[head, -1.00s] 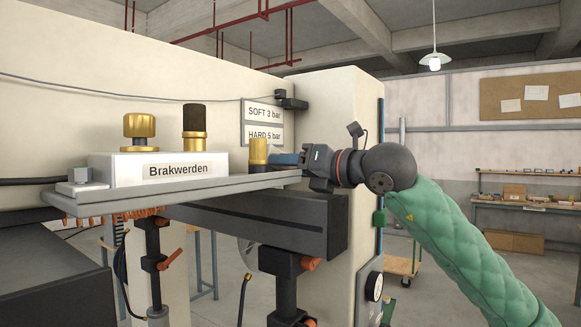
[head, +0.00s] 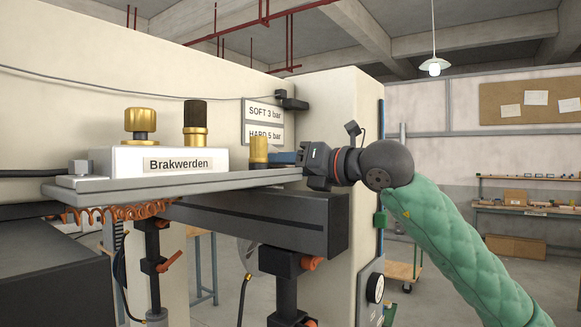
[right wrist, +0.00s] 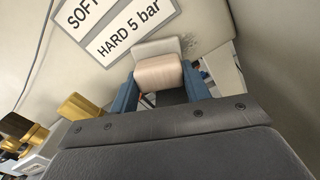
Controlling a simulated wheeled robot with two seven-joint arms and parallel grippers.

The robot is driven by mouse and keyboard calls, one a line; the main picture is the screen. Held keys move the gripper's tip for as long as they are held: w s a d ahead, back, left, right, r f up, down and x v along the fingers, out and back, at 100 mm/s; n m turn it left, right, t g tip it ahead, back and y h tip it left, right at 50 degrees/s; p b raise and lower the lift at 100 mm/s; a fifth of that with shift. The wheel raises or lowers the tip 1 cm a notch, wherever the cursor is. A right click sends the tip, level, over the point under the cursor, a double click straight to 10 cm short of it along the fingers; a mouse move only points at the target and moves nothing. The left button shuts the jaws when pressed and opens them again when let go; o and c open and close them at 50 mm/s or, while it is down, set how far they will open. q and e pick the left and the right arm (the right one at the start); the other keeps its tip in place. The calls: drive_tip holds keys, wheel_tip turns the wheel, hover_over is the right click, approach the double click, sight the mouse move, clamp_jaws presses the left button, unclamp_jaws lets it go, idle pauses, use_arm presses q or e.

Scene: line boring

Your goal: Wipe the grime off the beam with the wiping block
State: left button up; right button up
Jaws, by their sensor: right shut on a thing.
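My right gripper (head: 284,157) is behind the right end of the grey shelf, near the pressure signs. In the right wrist view, its two blue fingers (right wrist: 160,88) are shut on the wiping block (right wrist: 158,71), a pale wooden block with a lighter grey-white part at its far side. The block is hidden in the head view. A dark grey beam (head: 275,217) runs horizontally below the shelf, its end facing right. I cannot make out any grime on it. My left gripper is not in view.
The grey shelf (head: 225,182) carries a white box labelled Brakwerden (head: 120,160) and brass fittings. Signs (head: 263,112) hang on the pale wall close to my right gripper. Black clamps (head: 283,262) with orange levers stand under the beam. A workbench (head: 530,211) is far right.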

drive_tip(key=shift+a, duration=0.1)
drive_tip(key=shift+w, duration=0.1)
drive_tip(key=shift+w+d+b, duration=0.4)
drive_tip(key=shift+w+d, duration=0.4)
drive_tip(key=shift+w, duration=0.2)
drive_tip(key=shift+a, duration=0.15)
drive_tip(key=shift+s, duration=0.1)
